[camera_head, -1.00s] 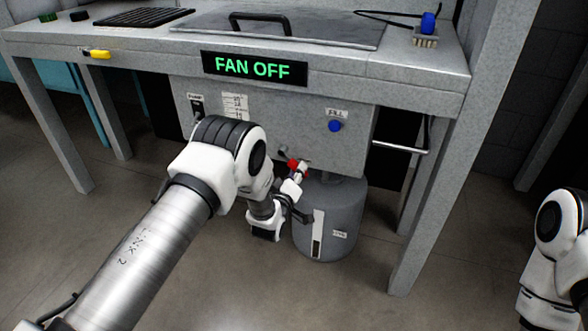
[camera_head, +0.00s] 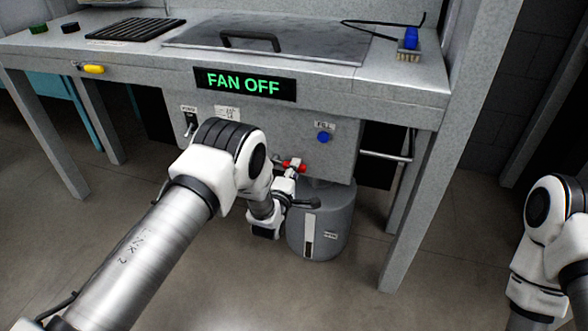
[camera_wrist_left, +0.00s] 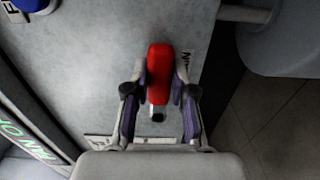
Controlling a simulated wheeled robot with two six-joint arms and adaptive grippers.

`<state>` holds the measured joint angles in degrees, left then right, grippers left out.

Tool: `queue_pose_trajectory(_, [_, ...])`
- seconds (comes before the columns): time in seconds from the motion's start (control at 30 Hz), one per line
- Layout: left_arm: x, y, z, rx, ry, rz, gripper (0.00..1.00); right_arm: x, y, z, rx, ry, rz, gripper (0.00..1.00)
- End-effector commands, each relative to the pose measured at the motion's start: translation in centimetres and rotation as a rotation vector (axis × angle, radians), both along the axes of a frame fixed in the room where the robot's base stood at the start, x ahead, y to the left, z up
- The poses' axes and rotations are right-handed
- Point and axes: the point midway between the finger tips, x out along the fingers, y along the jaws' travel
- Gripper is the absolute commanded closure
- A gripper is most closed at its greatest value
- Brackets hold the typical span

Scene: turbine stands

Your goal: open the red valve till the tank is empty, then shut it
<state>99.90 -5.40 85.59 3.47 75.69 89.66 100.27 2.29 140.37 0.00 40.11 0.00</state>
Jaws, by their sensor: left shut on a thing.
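The red valve (camera_head: 296,165) is on the front of the grey cabinet, just above the grey tank (camera_head: 345,222). In the left wrist view its red handle (camera_wrist_left: 159,72) lies between the finger pads. My left gripper (camera_wrist_left: 159,95) is shut on this handle. In the head view my left gripper (camera_head: 287,172) is partly hidden by its own wrist. The tank has a pale upright gauge strip (camera_head: 309,235) on its front; its level is too small to read. My right arm shows at the right edge, but its gripper is out of view.
The bench (camera_head: 420,100) with its legs stands over the cabinet and tank. A blue fill button (camera_head: 323,137) is on the cabinet, right of the valve. A "FAN OFF" display (camera_head: 245,84) hangs on the bench front. A metal rail (camera_head: 385,156) sticks out at right.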

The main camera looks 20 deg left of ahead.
Motion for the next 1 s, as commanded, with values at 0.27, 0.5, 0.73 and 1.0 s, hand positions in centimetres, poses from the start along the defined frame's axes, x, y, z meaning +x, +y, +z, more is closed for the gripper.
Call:
queue_pose_trajectory(0.27, [0.00, -0.01, 0.14, -0.025, 0.001, 0.000, 1.00, 0.00, 0.00, 0.19, 0.000, 0.000, 0.000, 0.50])
queue_pose_trajectory(0.5, [0.01, 0.00, 0.16, -0.025, 0.000, 0.000, 1.00, 0.00, 0.00, 0.18, 0.000, 0.000, 0.000, 0.50])
queue_pose_trajectory(0.73, [0.01, 0.00, 0.16, -0.024, 0.000, 0.000, 0.50, 0.00, 0.00, 0.18, 0.000, 0.000, 0.000, 0.50])
queue_pose_trajectory(1.0, [-0.88, 0.02, 0.09, -0.023, 0.002, 0.000, 0.50, 0.00, 0.00, 0.19, 0.000, 0.000, 0.000, 0.50])
